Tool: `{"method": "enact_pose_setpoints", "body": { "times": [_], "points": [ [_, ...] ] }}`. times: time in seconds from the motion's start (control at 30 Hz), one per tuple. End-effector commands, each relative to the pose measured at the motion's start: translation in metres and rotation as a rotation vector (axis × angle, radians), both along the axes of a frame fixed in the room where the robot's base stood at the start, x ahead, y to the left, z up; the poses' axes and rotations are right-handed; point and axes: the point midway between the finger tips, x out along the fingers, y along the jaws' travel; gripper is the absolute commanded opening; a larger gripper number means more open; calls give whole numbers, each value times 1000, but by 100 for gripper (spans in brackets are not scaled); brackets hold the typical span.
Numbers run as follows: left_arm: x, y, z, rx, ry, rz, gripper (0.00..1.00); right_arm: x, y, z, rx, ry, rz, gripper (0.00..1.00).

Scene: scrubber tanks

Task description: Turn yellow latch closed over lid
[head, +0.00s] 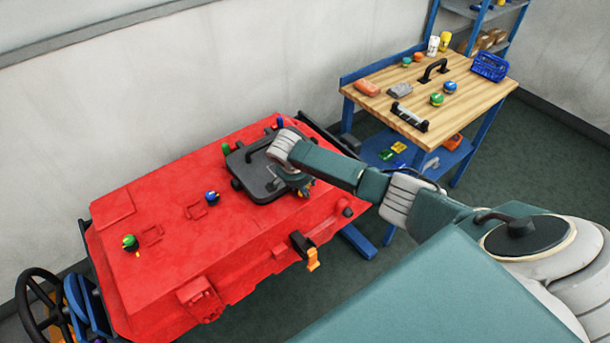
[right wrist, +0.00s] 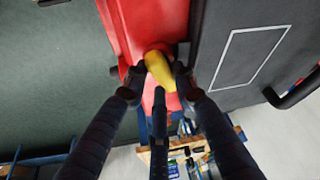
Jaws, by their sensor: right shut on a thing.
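The dark grey lid (head: 240,170) with a black handle lies on top of the red tank (head: 185,245). The yellow latch (right wrist: 160,70) shows between the fingertips in the right wrist view, beside the lid (right wrist: 222,84). My right gripper (head: 302,187) is at the lid's right front corner; in the right wrist view, its fingers (right wrist: 159,79) are shut on the latch from both sides. In the head view, my gripper and wrist hide most of the latch. My left gripper is not in view.
Green-topped (head: 130,242) and blue-topped (head: 212,197) fittings stand on the tank. An orange-yellow lever (head: 313,259) hangs on its front side. A wooden workbench (head: 470,101) with tools stands behind to the right. A black handwheel (head: 42,305) is at lower left.

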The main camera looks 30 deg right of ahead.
Motion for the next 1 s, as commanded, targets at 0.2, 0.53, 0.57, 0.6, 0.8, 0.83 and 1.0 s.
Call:
{"method": "enact_pose_setpoints", "body": {
  "times": [0.2,0.53,0.57,0.6,0.8,0.83,1.0],
  "points": [
    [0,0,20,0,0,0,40,-1,-2,2,2,0,205,0],
    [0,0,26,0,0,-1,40,0,-6,0,0,-1,519,0],
    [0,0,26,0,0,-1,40,0,-6,0,1,-2,548,0],
    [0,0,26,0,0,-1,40,0,-6,0,1,-1,585,0],
    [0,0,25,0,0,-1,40,1,-8,0,1,-1,771,0],
    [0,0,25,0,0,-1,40,1,-8,0,2,-1,797,0],
    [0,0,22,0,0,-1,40,2,-9,0,1,-1,933,0]
  ]
}}
